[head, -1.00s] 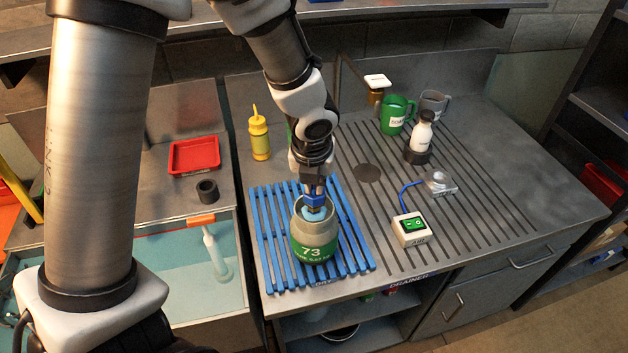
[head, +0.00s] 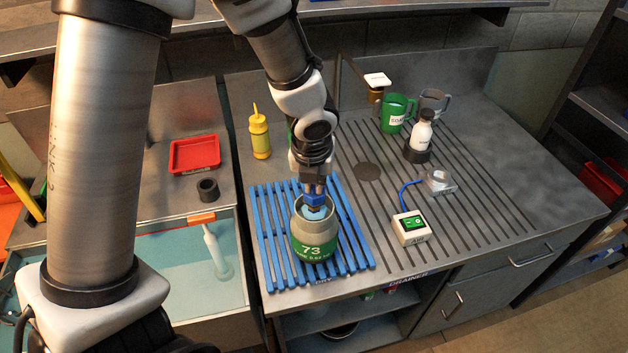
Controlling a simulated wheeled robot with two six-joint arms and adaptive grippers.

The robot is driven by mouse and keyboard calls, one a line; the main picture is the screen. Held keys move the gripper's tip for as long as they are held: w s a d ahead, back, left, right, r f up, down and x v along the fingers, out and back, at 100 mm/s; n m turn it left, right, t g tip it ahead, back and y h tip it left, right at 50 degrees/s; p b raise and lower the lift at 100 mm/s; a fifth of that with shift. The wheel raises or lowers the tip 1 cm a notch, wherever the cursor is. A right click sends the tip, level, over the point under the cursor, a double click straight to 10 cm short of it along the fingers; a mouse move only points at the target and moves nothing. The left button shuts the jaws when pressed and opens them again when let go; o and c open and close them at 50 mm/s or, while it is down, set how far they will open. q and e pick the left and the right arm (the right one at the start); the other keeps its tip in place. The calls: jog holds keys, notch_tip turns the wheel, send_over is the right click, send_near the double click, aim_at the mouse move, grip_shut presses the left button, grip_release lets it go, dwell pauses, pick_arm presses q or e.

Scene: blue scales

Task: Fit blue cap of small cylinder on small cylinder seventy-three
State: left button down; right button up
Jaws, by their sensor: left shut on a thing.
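The small cylinder seventy-three (head: 315,249) is a grey-beige cylinder with a green band marked 73. It stands upright on the blue slatted rack (head: 265,240). My left gripper (head: 315,203) points down at the cylinder's top, inside its raised collar. It is shut on the blue cap (head: 314,213), which shows light blue within the collar. The fingertips partly hide the cap, and I cannot tell whether it is fully seated. My right gripper is not in view.
A yellow bottle (head: 259,136) stands behind the rack. A white switch box (head: 411,228), a clear-topped block (head: 439,182), a white bottle (head: 421,135) and a green mug (head: 394,114) are on the drainer to the right. A sink (head: 190,265) lies left.

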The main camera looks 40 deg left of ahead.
pick_arm(q)
jog(key=shift+f+b, duration=1.4)
jog(key=shift+f, duration=0.35)
jog(key=c, duration=1.2)
grip_release()
jog(key=v, duration=0.7)
jog(key=shift+s+d+r, duration=0.1)
jog(key=shift+s+r, duration=0.1)
jog(key=shift+r, duration=0.1)
jog(key=shift+w+f, duration=0.1)
jog(key=shift+w, duration=0.05)
